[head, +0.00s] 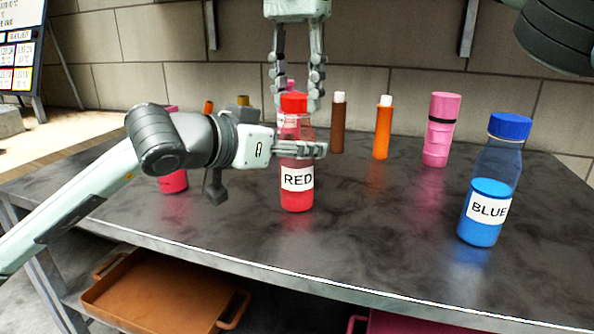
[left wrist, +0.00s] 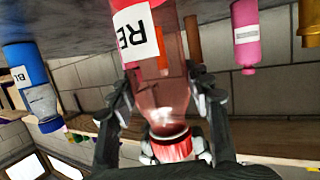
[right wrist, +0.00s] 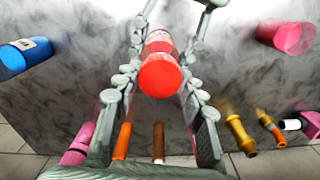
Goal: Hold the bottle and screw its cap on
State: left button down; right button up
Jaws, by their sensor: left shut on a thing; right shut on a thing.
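A clear bottle with red liquid and a RED label (head: 297,197) stands upright on the dark table. My left gripper (head: 318,150) is shut around its upper body from the left; the left wrist view shows the fingers on both sides of the bottle (left wrist: 165,75). A red cap (head: 294,102) sits at the bottle's mouth; whether it is threaded on cannot be told. It also shows at the mouth in the left wrist view (left wrist: 172,146). My right gripper (head: 298,98) points down from above, shut on the cap, which lies between its fingers in the right wrist view (right wrist: 160,76).
A blue-capped BLUE bottle (head: 490,185) stands at the right. Behind are a pink bottle (head: 441,130), an orange one (head: 382,130) and a brown one (head: 337,125). A pink-red container (head: 173,182) is behind my left arm. The table front is clear. An orange tray (head: 165,295) lies below.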

jog(key=m, duration=0.7)
jog(key=shift+m, duration=0.4)
jog(key=m, duration=0.4)
jog(key=shift+m, duration=0.4)
jog(key=m, duration=1.4)
jog(key=shift+m, duration=0.3)
jog(key=m, duration=0.5)
jog(key=shift+f, duration=0.1)
jog(key=m, duration=1)
jog(key=shift+m, duration=0.4)
jog(key=o, duration=1.3)
